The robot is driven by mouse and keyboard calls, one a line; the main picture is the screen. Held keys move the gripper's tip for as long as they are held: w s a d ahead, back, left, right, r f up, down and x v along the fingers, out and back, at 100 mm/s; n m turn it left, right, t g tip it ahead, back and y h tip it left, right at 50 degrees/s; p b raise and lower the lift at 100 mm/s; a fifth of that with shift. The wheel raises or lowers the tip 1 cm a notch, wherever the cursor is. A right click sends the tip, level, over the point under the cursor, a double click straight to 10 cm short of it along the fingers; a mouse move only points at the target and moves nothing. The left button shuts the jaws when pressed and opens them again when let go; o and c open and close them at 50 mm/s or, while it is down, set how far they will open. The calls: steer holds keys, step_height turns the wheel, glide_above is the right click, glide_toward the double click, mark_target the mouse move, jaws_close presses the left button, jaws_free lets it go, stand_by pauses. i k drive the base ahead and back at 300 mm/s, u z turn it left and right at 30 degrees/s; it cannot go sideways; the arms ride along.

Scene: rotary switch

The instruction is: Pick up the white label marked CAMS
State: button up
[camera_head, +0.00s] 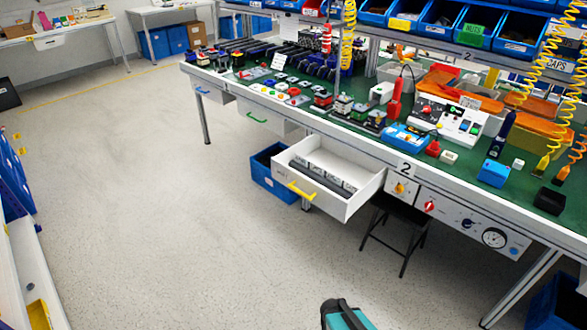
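A small white label (279,62) stands on the green-topped workbench (262,88), towards its left part, near the dark blue and black parts. Its lettering is too small to read, so I cannot tell whether it says CAMS. A part of my arm (345,315), dark grey and teal, shows at the bottom edge, far from both labels. My gripper's fingers are not visible.
An open white drawer (346,205) with a yellow handle sticks out under the bench, holding several pieces. A blue crate (268,180) and a black stool (398,228) stand below. Yellow coiled cords (349,35) hang above the bench. The floor at left is clear.

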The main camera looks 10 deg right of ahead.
mark_target(302, 160)
steer(key=u, duration=0.25)
steer(key=k, duration=0.55)
steer(key=u, duration=0.9)
steer(key=k, duration=0.75)
steer(key=u, duration=0.1)
steer(key=i, duration=1.1)
steer(key=z, duration=0.45)
steer(key=i, duration=0.75)
steer(key=u, duration=0.05)
